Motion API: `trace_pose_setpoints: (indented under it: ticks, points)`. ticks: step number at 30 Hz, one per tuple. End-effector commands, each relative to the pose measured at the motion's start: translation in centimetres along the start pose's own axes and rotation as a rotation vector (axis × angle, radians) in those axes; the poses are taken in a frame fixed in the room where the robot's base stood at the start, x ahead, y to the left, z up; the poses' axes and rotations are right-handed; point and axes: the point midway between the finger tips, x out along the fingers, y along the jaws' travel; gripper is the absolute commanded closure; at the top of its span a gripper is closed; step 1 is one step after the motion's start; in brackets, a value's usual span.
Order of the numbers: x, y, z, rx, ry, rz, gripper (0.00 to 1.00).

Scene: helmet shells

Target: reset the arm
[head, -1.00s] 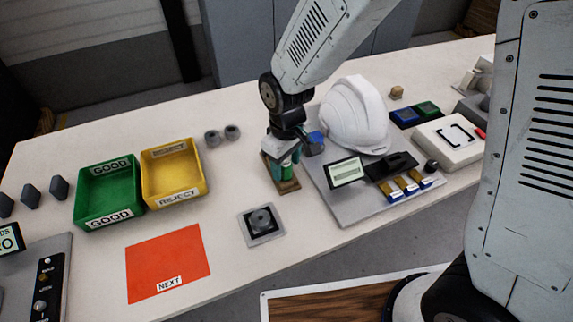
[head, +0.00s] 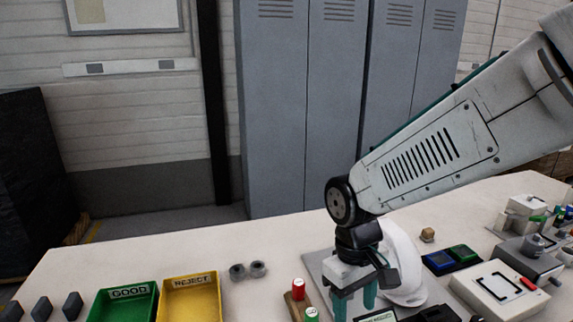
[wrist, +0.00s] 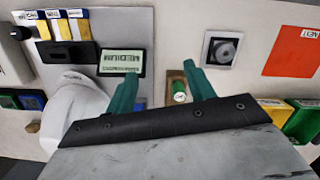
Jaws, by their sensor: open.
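My gripper (head: 355,300) is open and empty above the table, in front of the white helmet shell (head: 402,262) in the head view, which it partly hides. Its two teal fingers also show spread apart in the wrist view (wrist: 160,88). A wooden holder (head: 292,312) stands left of my gripper, with a red-topped cylinder (head: 298,289) and a green-topped cylinder (head: 311,314). In the wrist view the green-topped cylinder (wrist: 179,92) shows near the right finger, apart from it.
A green GOOD bin (head: 128,293) and a yellow REJECT bin (head: 191,281) stand at the left. A small display reading MEDIUM (wrist: 121,62) lies near the helmet. Blue and green trays (head: 440,262) and a white device (head: 497,290) stand at the right. The air above the table is open.

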Motion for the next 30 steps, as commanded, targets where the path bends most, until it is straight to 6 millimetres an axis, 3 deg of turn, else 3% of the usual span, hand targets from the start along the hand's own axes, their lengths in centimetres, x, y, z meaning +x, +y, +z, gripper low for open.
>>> trace_pose_setpoints:
  ticks: [3,9,15,21,30]
  points:
    - [-2.5,1.7,4.4,0.108,0.016,-0.009,0.46]
    - [-5.5,3.7,11.8,0.294,0.067,-0.02,0.46]
    - [-7.1,4.6,17.2,0.444,0.162,-0.015,0.46]
    - [-8.3,5.3,19.3,0.522,0.256,0.005,0.46]
    - [-8.5,5.6,19.6,0.541,0.269,0.008,0.46]
